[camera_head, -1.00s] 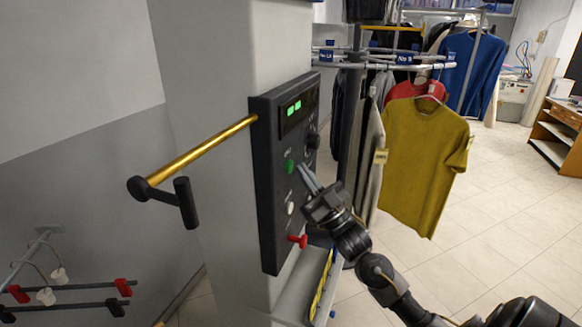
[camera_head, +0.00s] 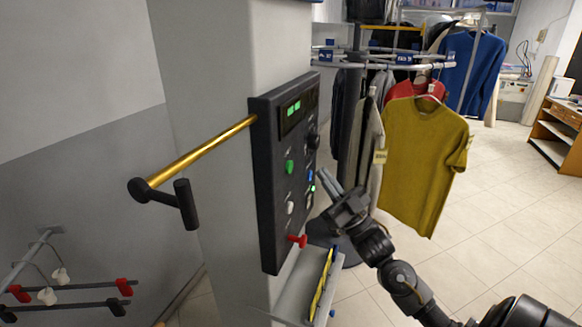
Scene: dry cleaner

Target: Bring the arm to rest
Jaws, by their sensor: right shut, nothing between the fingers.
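My right gripper (camera_head: 328,181) is shut and empty. Its fingertips are just right of a black control panel (camera_head: 268,225) on a grey column, apart from it as far as I can tell. The panel has a lit green display (camera_head: 294,109), a green button (camera_head: 289,167), a white button (camera_head: 290,208), a blue button (camera_head: 310,175) and a red lever (camera_head: 298,240). My right arm (camera_head: 402,283) reaches in from the lower right. My left gripper is not in view.
A brass bar (camera_head: 205,152) with a black handle (camera_head: 186,203) sticks out left of the panel. A mustard shirt (camera_head: 424,155) hangs on a garment rail behind my gripper. A small shelf (camera_head: 290,292) sits below the panel. The tiled floor (camera_head: 510,215) at right is clear.

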